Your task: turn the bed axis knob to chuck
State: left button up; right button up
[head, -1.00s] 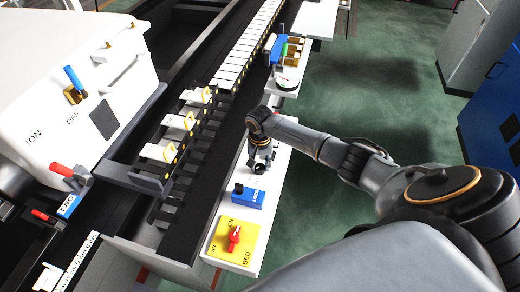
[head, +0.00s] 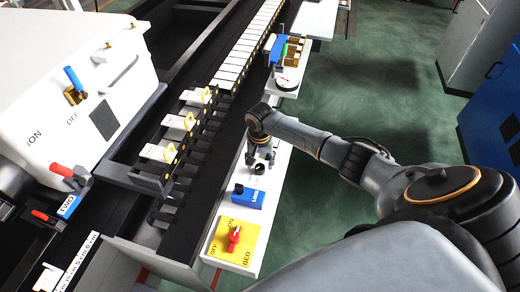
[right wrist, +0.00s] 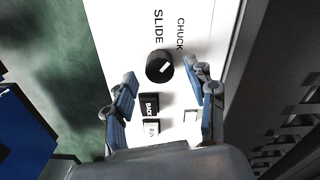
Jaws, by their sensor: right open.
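The bed axis knob is a round black knob (right wrist: 160,66) with a white pointer mark, on a white panel lettered SLIDE and CHUCK. In the right wrist view its mark points to the right and slightly up; I cannot tell for certain which word it is set to. In the head view it is a small dark disc (head: 259,169) on the narrow white ledge. My right gripper (head: 260,157) is just above it. In the right wrist view my open fingers (right wrist: 160,73) lie to either side of the knob, with no visible grasp. My left gripper is not in view.
Two small buttons, one marked BACK (right wrist: 149,104), lie beside the knob. On the ledge are a blue LOCK block (head: 247,196) and a red knob (head: 234,236) on a yellow plate. A dark rack (head: 170,172) runs left of the ledge; green floor (head: 370,90) lies right.

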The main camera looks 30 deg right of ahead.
aim_at(260, 167)
notch_tip(260, 167, up, 11)
dwell(0.3)
jog(key=shift+f, duration=0.1)
dwell(0.4)
